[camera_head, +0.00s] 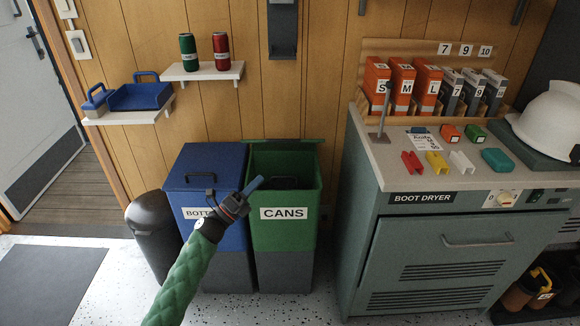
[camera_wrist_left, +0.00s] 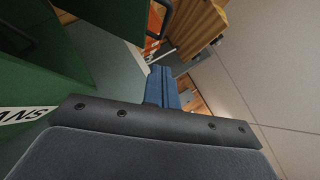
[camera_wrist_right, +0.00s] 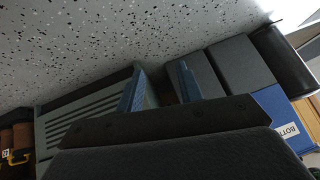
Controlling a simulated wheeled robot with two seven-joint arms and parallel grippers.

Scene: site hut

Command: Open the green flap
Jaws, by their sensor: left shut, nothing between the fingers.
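The green bin (camera_head: 308,205) labelled CANS stands against the wood wall. Its top shows a deep green recess with a dark handle-like shape inside. The green flap (camera_head: 285,142) appears as a thin edge along the back, apparently raised. My left gripper (camera_head: 256,182) is shut and empty, its blue fingertips over the bin's left front rim. The left wrist view shows the closed fingers (camera_wrist_left: 162,85) beside green panels; contact cannot be told. My right gripper (camera_wrist_right: 160,85) shows only in its wrist view, open and empty, its fingers apart.
A blue bin (camera_head: 207,165) with its lid down adjoins the green bin on the left. A dark round bin (camera_head: 152,232) stands farther left. The boot dryer cabinet (camera_head: 440,235) is close on the right. A shelf (camera_head: 203,73) with two cans hangs above.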

